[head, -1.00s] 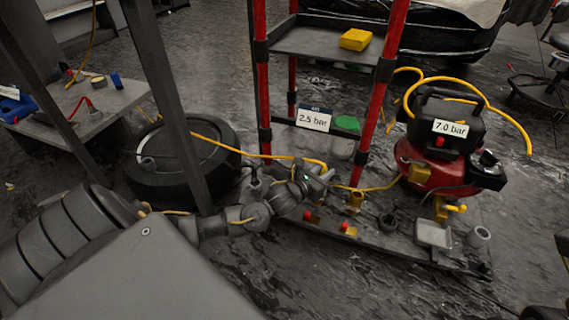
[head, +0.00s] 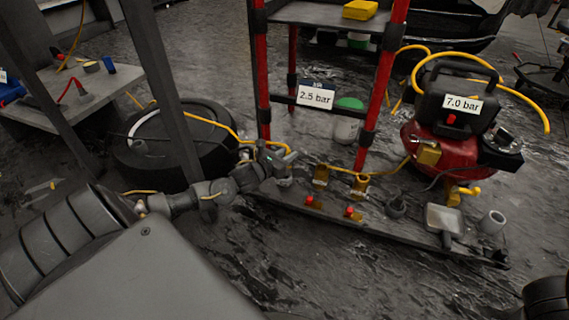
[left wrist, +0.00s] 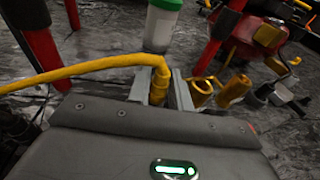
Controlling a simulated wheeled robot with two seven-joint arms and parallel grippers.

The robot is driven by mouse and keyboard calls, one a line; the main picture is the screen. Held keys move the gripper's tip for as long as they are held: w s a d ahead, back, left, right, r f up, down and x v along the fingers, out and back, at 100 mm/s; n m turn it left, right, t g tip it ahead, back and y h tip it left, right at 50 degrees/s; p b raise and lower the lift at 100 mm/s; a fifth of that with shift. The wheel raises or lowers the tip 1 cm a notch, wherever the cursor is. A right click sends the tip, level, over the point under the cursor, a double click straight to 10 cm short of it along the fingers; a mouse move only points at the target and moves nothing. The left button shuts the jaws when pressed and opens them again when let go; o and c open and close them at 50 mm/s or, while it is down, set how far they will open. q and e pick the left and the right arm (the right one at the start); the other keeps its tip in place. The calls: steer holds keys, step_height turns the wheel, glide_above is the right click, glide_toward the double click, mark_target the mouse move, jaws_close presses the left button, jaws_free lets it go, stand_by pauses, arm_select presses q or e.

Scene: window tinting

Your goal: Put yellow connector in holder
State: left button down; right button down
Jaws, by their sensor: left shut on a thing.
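My left gripper (head: 286,160) is at the left end of the cart's low base. In the left wrist view, its two grey fingers (left wrist: 160,92) are shut on the yellow connector (left wrist: 159,78), the bent end of a yellow hose. The hose (left wrist: 85,71) runs off to the left. Just right of the fingers stand two brass-yellow fittings, a ring-like one (left wrist: 201,92) and a solid one (left wrist: 235,88); they may be holders. In the head view the fittings (head: 320,177) (head: 361,184) sit on the base, apart from the gripper. The connector's lower end is hidden. My right gripper is not seen.
Red posts (head: 376,95) rise from the cart. A red compressor (head: 408,140) marked 7.0 bar stands at right. A sign (head: 315,95) reads 2.5 bar. A tyre (head: 175,150) lies left. Red knobs (head: 309,200) edge the base. A green-lidded container (left wrist: 162,25) stands behind the gripper.

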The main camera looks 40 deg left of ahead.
arm_select(q)
steer(key=shift+a+f, duration=0.2)
steer(key=shift+a, duration=0.1)
steer(key=shift+a+f+b, duration=0.2)
steer(key=shift+f+b, duration=0.15)
steer(key=shift+a+f+b, duration=0.15)
steer(key=shift+f+b, duration=0.85)
steer(key=shift+f, duration=0.65)
steer(key=shift+f, duration=0.2)
steer(key=c, duration=1.3)
jaws_free()
